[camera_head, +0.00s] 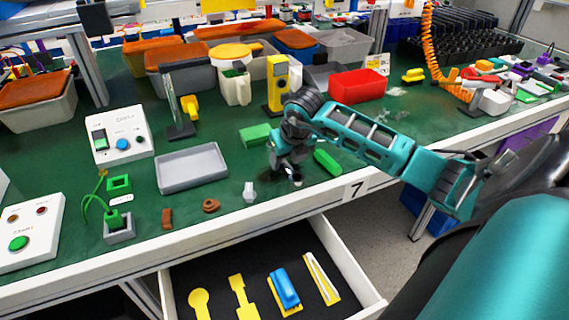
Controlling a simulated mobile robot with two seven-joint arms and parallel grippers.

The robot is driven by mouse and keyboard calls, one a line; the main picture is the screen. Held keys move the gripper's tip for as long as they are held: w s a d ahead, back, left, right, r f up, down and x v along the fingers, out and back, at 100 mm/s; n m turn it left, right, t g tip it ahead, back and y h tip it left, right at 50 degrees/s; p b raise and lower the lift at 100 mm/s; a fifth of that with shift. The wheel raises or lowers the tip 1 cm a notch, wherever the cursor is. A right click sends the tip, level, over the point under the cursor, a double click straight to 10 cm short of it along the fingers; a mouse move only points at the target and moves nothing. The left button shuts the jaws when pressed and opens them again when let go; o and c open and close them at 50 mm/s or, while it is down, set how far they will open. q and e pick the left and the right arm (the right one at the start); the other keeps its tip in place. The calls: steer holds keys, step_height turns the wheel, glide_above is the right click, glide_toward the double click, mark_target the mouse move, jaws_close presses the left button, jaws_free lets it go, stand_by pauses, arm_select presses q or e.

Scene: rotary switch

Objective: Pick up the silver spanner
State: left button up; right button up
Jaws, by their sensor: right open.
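No spanner can be made out with certainty. A slim pale tool (322,279) lies on a yellow outline at the right end of the open drawer (228,270); its type is too small to tell. My right gripper (291,178) points down at the green table, near its front edge, with its jaws open. A small shiny patch shows at its fingertips; I cannot tell whether it is part of the gripper or a thing below it. A small pale grey piece (249,191) sits on the table to its left. My left gripper is not in view.
A grey tray (192,168), a white switch box (121,135) and brown parts (211,205) lie left. Green blocks (327,161) flank my gripper. A red box (357,86) and bins stand behind. The drawer also holds a blue tool (285,287).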

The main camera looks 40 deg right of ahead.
jaws_close()
stand_by(0.4)
steer(key=shift+r, duration=0.15)
